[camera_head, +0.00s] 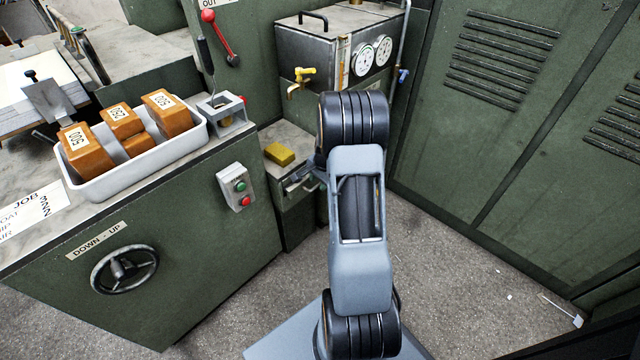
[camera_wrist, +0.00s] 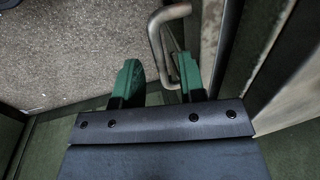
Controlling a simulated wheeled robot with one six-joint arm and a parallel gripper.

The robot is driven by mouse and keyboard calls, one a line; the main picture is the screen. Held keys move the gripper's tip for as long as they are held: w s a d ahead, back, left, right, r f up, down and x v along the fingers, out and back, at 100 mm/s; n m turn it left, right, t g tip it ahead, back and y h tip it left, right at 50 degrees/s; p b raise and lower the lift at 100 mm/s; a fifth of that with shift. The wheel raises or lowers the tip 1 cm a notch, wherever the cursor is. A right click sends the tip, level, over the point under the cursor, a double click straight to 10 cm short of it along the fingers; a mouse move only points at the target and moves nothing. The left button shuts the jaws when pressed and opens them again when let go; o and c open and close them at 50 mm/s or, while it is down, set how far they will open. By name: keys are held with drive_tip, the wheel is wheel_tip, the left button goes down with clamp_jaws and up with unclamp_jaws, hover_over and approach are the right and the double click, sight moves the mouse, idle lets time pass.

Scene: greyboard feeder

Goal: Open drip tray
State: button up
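The drip tray's likely front (camera_head: 298,204) is in the low green unit under the yellow sponge, left of my arm in the head view. A metal handle (camera_head: 303,184) shows on it, partly hidden by my arm. In the wrist view a bent grey metal handle (camera_wrist: 155,38) runs down between the green fingers of my gripper (camera_wrist: 160,78). The fingers are apart, one on each side of the bar's lower end, with gaps visible. Whether the bar is fully within their depth I cannot tell.
A yellow sponge (camera_head: 280,154) lies on the ledge above. A tank with two gauges (camera_head: 322,52) and a yellow tap (camera_head: 300,82) stands behind. The green machine (camera_head: 160,270) is on the left, green cabinets (camera_head: 520,130) on the right. Grey floor (camera_head: 450,280) is open between them.

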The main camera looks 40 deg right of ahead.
drive_tip(key=shift+w+f, duration=0.1)
drive_tip(key=shift+f, duration=0.2)
clamp_jaws()
idle(0.5)
